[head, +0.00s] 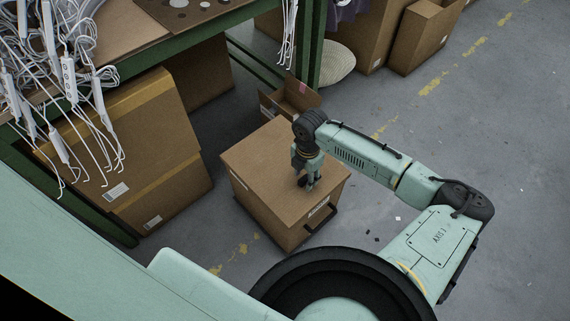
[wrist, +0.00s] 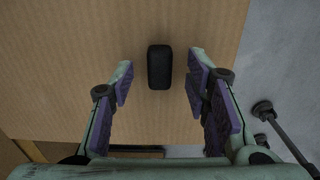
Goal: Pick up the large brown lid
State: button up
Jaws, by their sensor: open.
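The large brown lid (head: 258,158) is the flat cardboard top of a closed box on the floor. It fills most of the wrist view (wrist: 60,60). A small black knob (wrist: 160,56) stands on it in the wrist view; in the head view I cannot make it out, as my gripper covers that area. My gripper (head: 309,186) points down over the right part of the lid. In the wrist view its fingers (wrist: 160,78) are open, one to each side of the knob and apart from it. I cannot tell how high the fingertips are above the lid.
A green-framed table (head: 190,43) with tangled white cables (head: 65,65) stands at left. Large cardboard boxes (head: 165,150) sit under it. A small open box (head: 290,98) is right behind the lidded box. Grey floor (head: 490,130) lies open to the right.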

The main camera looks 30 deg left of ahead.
jog(key=shift+f, duration=0.35)
jog(key=shift+c, duration=0.3)
grip_shut()
